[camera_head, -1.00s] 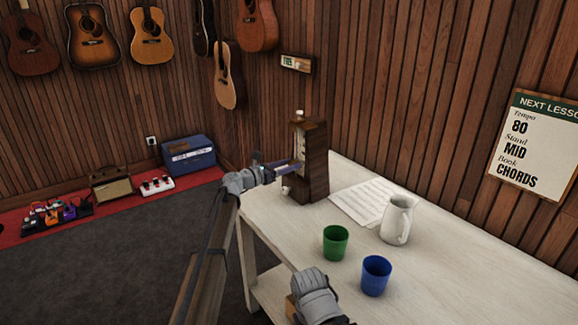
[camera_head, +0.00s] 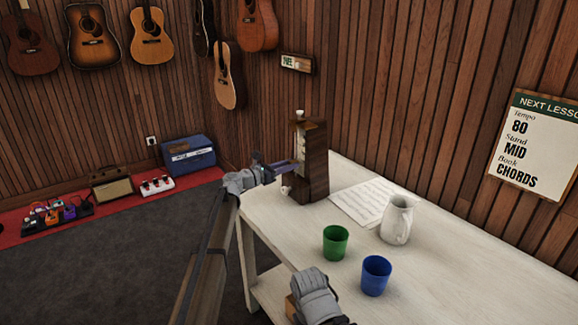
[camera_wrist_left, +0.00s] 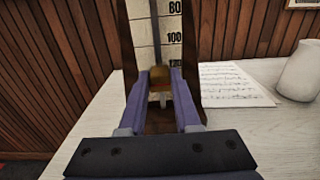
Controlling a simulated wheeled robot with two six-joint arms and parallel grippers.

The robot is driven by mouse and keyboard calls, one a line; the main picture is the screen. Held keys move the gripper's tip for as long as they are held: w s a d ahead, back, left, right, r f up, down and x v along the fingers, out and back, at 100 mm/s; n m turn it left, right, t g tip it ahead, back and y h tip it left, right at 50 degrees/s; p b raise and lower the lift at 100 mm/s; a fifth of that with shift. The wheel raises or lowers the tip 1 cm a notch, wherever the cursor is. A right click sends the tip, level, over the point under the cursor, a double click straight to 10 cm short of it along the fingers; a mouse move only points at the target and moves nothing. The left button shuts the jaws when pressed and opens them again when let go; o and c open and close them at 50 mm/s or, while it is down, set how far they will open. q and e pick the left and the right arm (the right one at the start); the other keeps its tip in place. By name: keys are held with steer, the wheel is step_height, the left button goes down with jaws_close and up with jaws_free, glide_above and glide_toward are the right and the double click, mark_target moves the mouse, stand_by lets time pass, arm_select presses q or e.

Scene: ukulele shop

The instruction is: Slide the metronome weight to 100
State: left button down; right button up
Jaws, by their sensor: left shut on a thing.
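The metronome (camera_head: 316,165) is a dark wooden case standing upright at the table's far left corner, with a pale scale on its front. My left gripper (camera_head: 292,164) reaches in from the left to the metronome's front. In the left wrist view its purple fingers (camera_wrist_left: 160,80) are shut on the brass-coloured weight (camera_wrist_left: 159,73), which sits below the 100 mark. My right gripper (camera_head: 316,298) is low at the table's front edge; its fingers are hidden.
On the white table (camera_head: 440,265) are a sheet of music (camera_head: 362,200), a white pitcher (camera_head: 397,220), a green cup (camera_head: 335,242) and a blue cup (camera_head: 375,275). A lesson board (camera_head: 535,140) reading Tempo 80 hangs on the right wall.

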arm_select(q)
steer(key=shift+r, duration=0.15)
stand_by(0.4)
step_height(320, 180, up, 3)
steer(key=p, duration=0.3)
steer(key=shift+r, duration=0.15)
steer(key=c, duration=0.6)
jaws_free()
steer(key=shift+a, duration=0.1)
steer(key=v, duration=0.7)
steer(key=shift+s+a, duration=0.25)
